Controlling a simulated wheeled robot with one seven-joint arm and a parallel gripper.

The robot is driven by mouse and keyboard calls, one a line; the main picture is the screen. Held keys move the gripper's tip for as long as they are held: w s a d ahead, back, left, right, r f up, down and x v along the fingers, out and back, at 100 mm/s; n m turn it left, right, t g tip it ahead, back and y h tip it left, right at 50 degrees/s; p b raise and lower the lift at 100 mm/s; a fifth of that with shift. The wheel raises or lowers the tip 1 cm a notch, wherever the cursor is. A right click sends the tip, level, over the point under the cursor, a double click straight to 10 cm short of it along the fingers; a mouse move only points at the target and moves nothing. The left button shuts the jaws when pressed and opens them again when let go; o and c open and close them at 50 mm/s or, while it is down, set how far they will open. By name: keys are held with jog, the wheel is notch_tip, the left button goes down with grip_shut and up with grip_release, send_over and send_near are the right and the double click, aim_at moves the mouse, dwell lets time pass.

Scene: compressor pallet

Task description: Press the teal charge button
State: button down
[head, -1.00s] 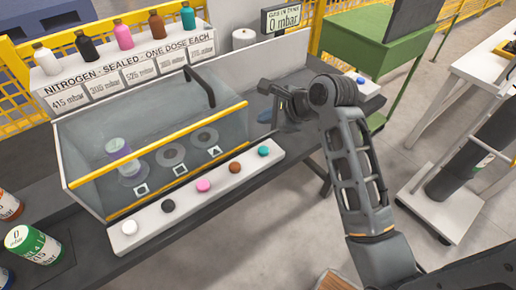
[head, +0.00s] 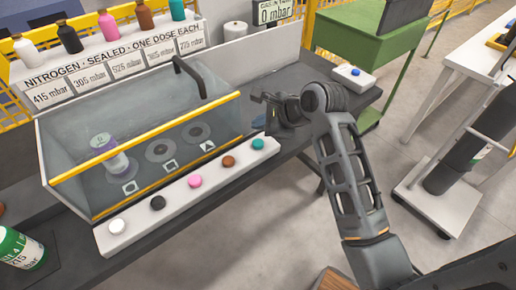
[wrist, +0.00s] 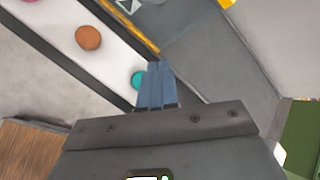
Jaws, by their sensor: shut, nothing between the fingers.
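The teal charge button (head: 257,144) is the rightmost in a row on a white strip (head: 135,225) along the front of the glass-walled tank. In the wrist view the teal button (wrist: 138,80) sits just left of my fingers and is partly covered by them. My gripper (wrist: 157,66) is shut and empty, its blue fingers side by side. In the head view my gripper (head: 259,121) is just behind the teal button's end of the strip. I cannot tell its exact height; no contact with the button is visible.
Brown (head: 228,161), pink (head: 195,181), black (head: 157,202) and white (head: 117,226) buttons share the strip. The tank's yellow rail (head: 150,137) and black handle (head: 190,75) rise nearby. A purple-banded canister (head: 108,152) stands inside.

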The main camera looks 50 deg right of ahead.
aim_at(260, 145)
jog(key=shift+f+b, duration=0.5)
jog(key=shift+f, duration=1.35)
jog(key=shift+f, duration=1.05)
dwell(1.5)
jog(key=shift+r+p, duration=0.2)
jog(key=shift+p, duration=0.1)
jog(key=shift+r+p, duration=0.9)
jog(key=shift+p, duration=0.3)
notch_tip(260, 145, up, 3)
jog(key=p, duration=0.3)
jog(key=shift+r, duration=1)
dwell(0.6)
